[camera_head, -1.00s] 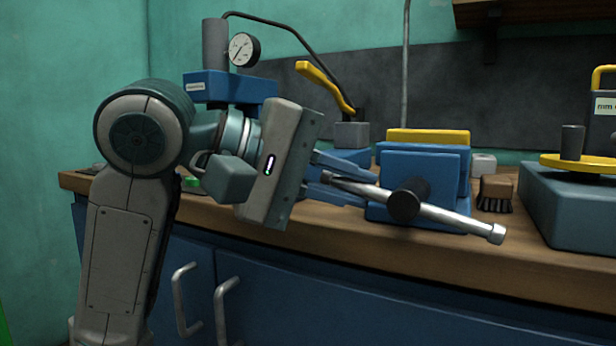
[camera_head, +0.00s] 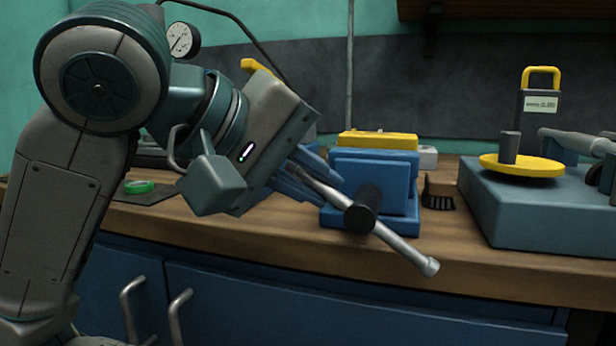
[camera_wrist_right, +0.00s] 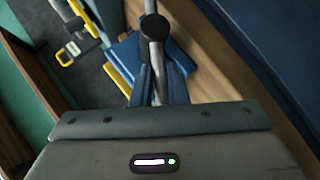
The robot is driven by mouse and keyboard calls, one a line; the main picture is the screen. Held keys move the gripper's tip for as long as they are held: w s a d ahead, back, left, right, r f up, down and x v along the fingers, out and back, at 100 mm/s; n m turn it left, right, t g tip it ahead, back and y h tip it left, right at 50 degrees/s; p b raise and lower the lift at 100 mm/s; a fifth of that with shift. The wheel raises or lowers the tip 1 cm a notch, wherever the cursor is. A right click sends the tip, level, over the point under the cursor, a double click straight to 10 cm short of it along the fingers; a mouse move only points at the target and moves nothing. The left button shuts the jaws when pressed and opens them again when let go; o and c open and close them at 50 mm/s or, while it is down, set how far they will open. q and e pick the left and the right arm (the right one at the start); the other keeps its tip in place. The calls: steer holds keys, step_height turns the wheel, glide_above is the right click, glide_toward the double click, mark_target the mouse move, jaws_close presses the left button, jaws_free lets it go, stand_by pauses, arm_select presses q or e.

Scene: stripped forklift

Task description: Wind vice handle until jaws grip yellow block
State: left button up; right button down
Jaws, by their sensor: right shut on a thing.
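The blue vice (camera_head: 370,178) stands on the wooden bench. The yellow block (camera_head: 377,139) sits at its top, between the front and back blue jaws; whether the jaws touch it I cannot tell. The vice handle (camera_head: 400,245) is a metal bar through a black hub (camera_head: 362,208) on the vice front, sloping down to the right. My right gripper (camera_head: 308,180) is shut on the bar's upper left end. The right wrist view shows the bar between the fingers (camera_wrist_right: 158,88), with part of the yellow block (camera_wrist_right: 118,78) beyond. My left gripper is not in view.
A brush (camera_head: 439,192) lies just right of the vice. Further right stands a teal base (camera_head: 530,210) with a yellow disc (camera_head: 522,166) and knob. A pressure gauge (camera_head: 182,40) is behind my arm. Bench in front of the vice is clear.

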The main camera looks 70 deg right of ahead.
steer(key=shift+a+f, duration=0.1)
steer(key=shift+f, duration=0.05)
steer(key=c, duration=1.5)
jaws_free()
steer(key=shift+s+a, duration=0.1)
steer(key=shift+o, duration=0.2)
steer(key=shift+r, duration=0.2)
steer(key=shift+a+r, duration=0.15)
steer(key=v, duration=1)
steer(key=shift+a, duration=0.1)
steer(key=shift+c, duration=0.4)
